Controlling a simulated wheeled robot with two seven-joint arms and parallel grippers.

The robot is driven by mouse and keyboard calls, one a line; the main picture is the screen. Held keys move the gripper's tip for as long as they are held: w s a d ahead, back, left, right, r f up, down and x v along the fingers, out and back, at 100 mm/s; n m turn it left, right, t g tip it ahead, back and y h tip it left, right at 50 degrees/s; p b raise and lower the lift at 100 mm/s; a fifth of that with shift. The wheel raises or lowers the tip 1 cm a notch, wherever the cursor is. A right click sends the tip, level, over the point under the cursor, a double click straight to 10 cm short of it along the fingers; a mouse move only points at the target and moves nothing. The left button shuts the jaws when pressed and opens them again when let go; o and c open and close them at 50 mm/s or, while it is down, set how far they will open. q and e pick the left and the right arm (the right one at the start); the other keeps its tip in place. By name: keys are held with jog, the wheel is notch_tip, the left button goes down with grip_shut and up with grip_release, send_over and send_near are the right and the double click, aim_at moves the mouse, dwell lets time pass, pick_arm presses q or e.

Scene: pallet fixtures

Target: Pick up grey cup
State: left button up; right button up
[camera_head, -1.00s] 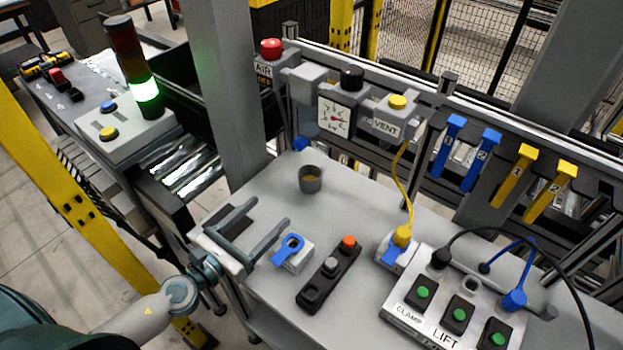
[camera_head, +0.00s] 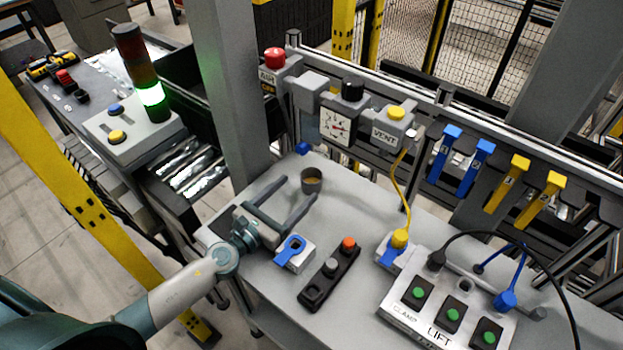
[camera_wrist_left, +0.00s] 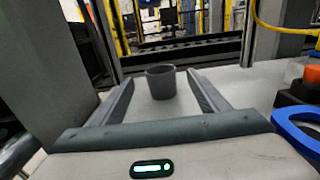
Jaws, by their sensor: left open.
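The grey cup (camera_head: 311,181) stands upright on the grey table (camera_head: 345,205), near its back left part. Something brownish shows inside it in the head view. My left gripper (camera_head: 296,194) is open, its two fingers reaching toward the cup. In the left wrist view the cup (camera_wrist_left: 161,82) stands ahead, between the lines of the two spread fingers (camera_wrist_left: 160,95) and near their tips. I cannot tell whether the tips have reached the cup's sides. My right gripper is not in view.
A blue-handled block (camera_head: 293,254) sits just right of my left gripper. Beside it lies a black button box (camera_head: 330,274). A panel with green buttons (camera_head: 447,308) and a yellow cable (camera_head: 408,190) are farther right. A grey post (camera_head: 233,90) rises behind the table's left end.

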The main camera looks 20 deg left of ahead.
aim_at(304, 183)
pick_arm(q)
jog(key=shift+x, duration=0.95)
jog(key=p+x, duration=0.1)
jog(key=x, duration=0.3)
jog(key=shift+w+d, duration=0.1)
jog(key=shift+w, duration=0.25)
jog(key=shift+w+d, duration=0.2)
jog(key=shift+w, duration=0.35)
jog(key=shift+c, duration=0.6)
jog(key=c, duration=1.1)
jog(key=shift+r, duration=0.15)
